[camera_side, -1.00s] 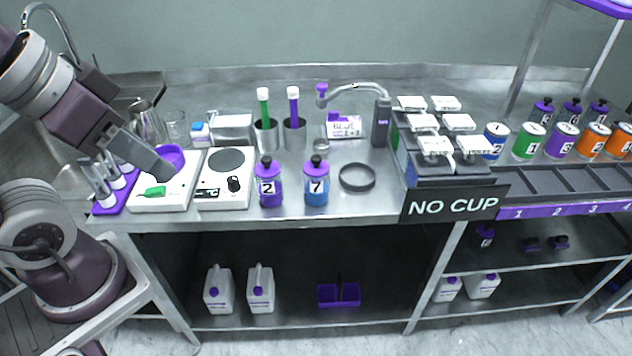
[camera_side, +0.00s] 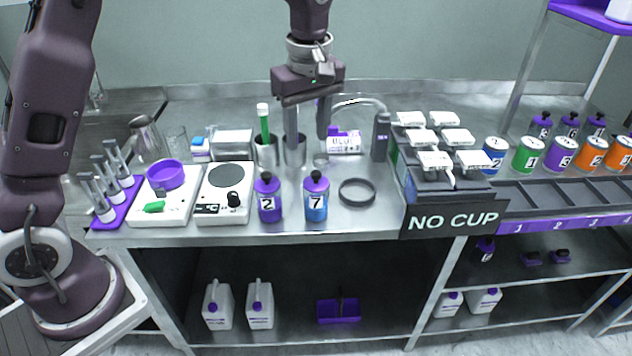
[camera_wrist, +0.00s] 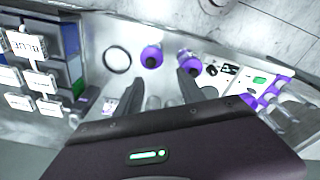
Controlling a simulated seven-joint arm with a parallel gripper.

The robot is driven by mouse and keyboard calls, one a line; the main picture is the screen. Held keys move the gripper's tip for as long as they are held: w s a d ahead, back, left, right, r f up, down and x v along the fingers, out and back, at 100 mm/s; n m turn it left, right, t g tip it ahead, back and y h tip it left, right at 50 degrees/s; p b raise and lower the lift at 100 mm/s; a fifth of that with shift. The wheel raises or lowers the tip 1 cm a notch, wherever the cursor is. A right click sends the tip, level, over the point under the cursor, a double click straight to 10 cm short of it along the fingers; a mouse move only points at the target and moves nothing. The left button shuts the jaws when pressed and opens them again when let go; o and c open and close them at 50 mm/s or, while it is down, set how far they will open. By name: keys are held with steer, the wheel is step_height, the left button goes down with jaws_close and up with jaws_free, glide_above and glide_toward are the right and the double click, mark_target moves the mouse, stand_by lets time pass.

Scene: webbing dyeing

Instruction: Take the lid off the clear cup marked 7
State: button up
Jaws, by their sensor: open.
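The clear cup marked 7 (camera_side: 316,211) stands upright on the steel counter, with blue contents showing. Its purple lid (camera_side: 316,183) with a dark knob is on top. The lid also shows from above in the wrist view (camera_wrist: 151,57), beside the black ring. My gripper (camera_side: 307,141) is open and empty, fingers pointing down. In the side view it appears above and behind the cup, apart from it. In the wrist view, the cup's lid appears beyond the gap between my fingertips (camera_wrist: 160,78). A similar cup marked 2 (camera_side: 268,205) stands to its left.
A black ring (camera_side: 357,192) lies right of the cup. A hotplate (camera_side: 222,207) and a scale with a purple dish (camera_side: 165,175) are at left. The NO CUP sign (camera_side: 453,220) and a rack are at right.

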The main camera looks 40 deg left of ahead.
mark_target(316, 172)
steer(key=w+f, duration=0.1)
steer(key=w+f+n, duration=0.1)
steer(key=f, duration=0.1)
steer(key=shift+d+f+g, duration=0.1)
steer(key=shift+d+g, duration=0.05)
steer(key=shift+g, duration=0.15)
steer(key=f, duration=0.6)
steer(key=shift+w+f, duration=0.2)
steer(key=shift+f, duration=0.15)
jaws_close()
